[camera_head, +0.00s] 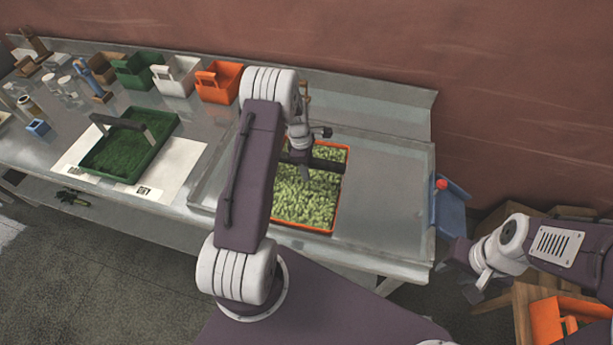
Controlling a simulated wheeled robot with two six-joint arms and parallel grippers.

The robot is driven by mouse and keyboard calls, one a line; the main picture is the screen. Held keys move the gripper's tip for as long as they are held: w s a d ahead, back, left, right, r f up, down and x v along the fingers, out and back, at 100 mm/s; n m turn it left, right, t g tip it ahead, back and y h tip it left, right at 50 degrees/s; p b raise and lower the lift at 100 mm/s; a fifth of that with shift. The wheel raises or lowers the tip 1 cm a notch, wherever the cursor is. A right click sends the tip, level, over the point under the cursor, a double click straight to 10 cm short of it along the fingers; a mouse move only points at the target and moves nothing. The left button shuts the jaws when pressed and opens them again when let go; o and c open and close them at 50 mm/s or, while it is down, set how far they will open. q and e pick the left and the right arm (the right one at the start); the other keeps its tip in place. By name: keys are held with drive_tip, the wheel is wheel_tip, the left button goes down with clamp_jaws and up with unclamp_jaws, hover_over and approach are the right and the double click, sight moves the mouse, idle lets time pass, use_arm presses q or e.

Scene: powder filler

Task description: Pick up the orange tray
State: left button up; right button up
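The orange tray (341,190) lies flat on the metal bench, in a shallow, wide work area right of the middle. It is filled with light green pellets (308,200). My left arm crosses over its left part and hides its left rim and far-left corner. My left gripper (318,161) is over the far half of the tray. Its dark fingers overlap the pellets in the picture; contact with the tray and finger opening cannot be told. My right gripper (474,276) is at the lower right, apart from the tray, past the bench's right end; its fingers are unclear.
A green tray (116,180) with a dark handle stands on white sheets at left. Orange (218,83), white (176,77) and green (138,71) bins line the bench back. A blue box (450,207) with a red knob hangs at the right end. Bench right of the tray is clear.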

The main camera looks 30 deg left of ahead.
use_arm(q)
drive_tip(key=shift+a, duration=0.15)
clamp_jaws()
idle(1.0)
